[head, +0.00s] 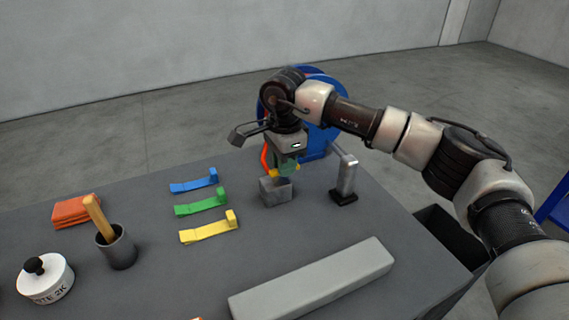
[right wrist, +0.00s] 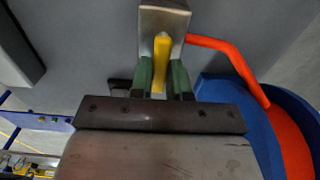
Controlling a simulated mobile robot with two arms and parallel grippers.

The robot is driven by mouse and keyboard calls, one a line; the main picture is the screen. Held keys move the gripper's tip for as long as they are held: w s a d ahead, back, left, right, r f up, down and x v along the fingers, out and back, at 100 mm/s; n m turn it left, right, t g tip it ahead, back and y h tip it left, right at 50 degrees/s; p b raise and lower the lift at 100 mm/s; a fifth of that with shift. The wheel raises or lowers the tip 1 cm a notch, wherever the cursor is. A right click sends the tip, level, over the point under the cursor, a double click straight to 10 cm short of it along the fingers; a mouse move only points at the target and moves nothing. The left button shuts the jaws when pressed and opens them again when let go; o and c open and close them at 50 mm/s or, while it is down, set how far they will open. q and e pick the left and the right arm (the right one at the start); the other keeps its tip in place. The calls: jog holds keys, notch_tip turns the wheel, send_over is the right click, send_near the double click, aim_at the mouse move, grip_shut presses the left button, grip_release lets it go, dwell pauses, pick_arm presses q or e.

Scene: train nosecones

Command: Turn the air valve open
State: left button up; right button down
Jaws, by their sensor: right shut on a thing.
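The air valve is a small grey block (head: 277,193) on the far part of the dark table, with a yellow lever (head: 272,173) on top. A red hose (head: 264,156) joins it. My right gripper (head: 284,169) reaches down over the block. In the right wrist view its green fingers (right wrist: 163,76) are shut on the yellow lever (right wrist: 162,50), one on each side. There the lever runs roughly crosswise to the start of the red hose (right wrist: 217,46) at the grey block (right wrist: 177,18). The gripper partly hides the valve in the head view. My left gripper is not in view.
A blue reel (head: 321,135) stands behind the valve; a grey post on a black foot (head: 344,180) is to its right. Blue (head: 192,183), green (head: 200,203) and yellow (head: 208,229) pieces lie left. A long grey bar (head: 312,281) lies in front. The table between is clear.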

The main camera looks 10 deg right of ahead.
jog(key=shift+w+r, duration=0.1)
jog(key=shift+r, duration=0.05)
jog(key=c, duration=1.1)
grip_release()
notch_tip(320, 180, up, 11)
jog(key=shift+f, duration=0.15)
jog(key=shift+f, duration=0.1)
